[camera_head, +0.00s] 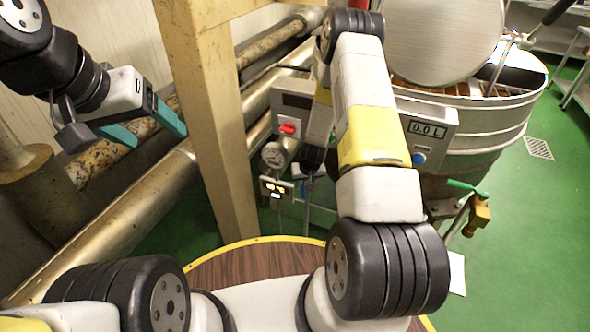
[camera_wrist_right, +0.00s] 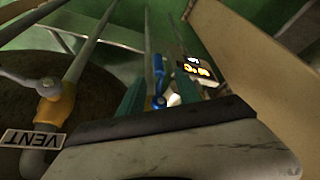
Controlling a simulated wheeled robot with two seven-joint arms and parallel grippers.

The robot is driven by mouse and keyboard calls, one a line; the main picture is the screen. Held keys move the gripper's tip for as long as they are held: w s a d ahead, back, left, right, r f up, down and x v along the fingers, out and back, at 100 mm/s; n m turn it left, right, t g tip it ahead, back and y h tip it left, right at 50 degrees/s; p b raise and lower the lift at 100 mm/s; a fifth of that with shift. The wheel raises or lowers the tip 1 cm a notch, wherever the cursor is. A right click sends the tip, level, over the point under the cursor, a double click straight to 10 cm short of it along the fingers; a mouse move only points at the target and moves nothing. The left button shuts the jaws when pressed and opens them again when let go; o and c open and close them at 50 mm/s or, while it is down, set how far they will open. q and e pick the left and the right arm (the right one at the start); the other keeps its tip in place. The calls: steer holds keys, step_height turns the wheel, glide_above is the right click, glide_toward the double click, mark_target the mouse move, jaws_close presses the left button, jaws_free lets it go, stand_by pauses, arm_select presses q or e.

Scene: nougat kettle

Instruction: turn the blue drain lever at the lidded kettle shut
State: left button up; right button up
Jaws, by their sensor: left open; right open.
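In the right wrist view a small blue lever (camera_wrist_right: 158,96) shows between the teal fingers of my right gripper (camera_wrist_right: 160,82). The fingers stand apart on either side of it; I cannot tell whether either touches it. The lever's lower end is hidden by the gripper body. In the head view my right arm hides most of this spot, with only a bit of blue beside the forearm. The kettle (camera_head: 487,135) stands at the right, its round lid (camera_head: 447,38) tilted up. My left gripper (camera_head: 158,128) is open and empty at the upper left.
A grey lever on a yellow valve (camera_wrist_right: 57,106) with a VENT tag (camera_wrist_right: 31,139) is left of my right gripper. A beige post (camera_head: 212,110), a gauge (camera_head: 275,154) and a lit display (camera_head: 276,189) stand close by. A green-handled brass tap (camera_head: 478,212) is at the right.

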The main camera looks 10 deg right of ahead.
mark_target(303, 188)
steer(key=x, duration=0.7)
steer(key=shift+w+d+f, duration=0.15)
steer(key=shift+f, duration=0.15)
jaws_close()
stand_by(1.1)
